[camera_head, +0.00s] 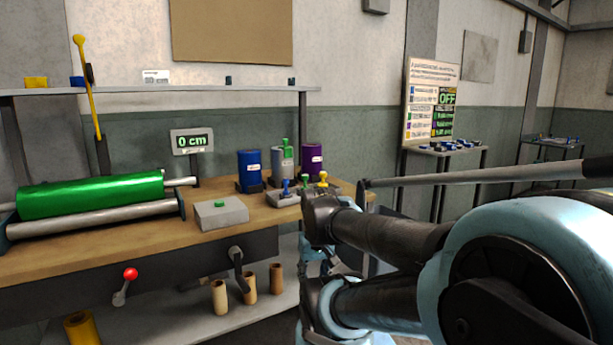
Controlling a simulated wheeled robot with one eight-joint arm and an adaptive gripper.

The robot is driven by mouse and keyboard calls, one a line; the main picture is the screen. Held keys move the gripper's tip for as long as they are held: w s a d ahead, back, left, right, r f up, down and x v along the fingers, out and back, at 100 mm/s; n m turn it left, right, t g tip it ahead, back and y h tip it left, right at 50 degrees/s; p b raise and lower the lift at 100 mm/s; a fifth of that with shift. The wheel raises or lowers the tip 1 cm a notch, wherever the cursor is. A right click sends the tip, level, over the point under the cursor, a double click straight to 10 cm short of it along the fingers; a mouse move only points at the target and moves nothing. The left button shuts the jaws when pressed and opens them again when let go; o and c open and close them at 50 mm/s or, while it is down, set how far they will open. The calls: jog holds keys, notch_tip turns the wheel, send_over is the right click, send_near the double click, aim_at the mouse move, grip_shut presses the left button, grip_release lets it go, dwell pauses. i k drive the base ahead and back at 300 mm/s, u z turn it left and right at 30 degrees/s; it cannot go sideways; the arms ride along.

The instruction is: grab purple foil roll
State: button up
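My arm fills the right foreground. The dark end of my arm, where my gripper (322,212) seems to be, shows in front of the bench's right end. It appears nearer to me than the purple cylinder and apart from it. Its fingers are not clear, and I see nothing held.
A green roll (92,194) lies on metal rollers at left. A blue cylinder (250,171), a grey cylinder (283,164) and small coloured-handled stamps stand near the purple one. A grey box (221,213) sits at the front. Brown tubes (249,282) and a yellow roll (82,329) are below.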

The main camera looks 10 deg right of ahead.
aim_at(312, 153)
jog(key=k, duration=0.65)
jog(key=z, duration=0.25)
jog(key=i, duration=0.8)
jog(key=z, duration=0.55)
jog(key=i, duration=0.95)
jog(key=z, duration=0.25)
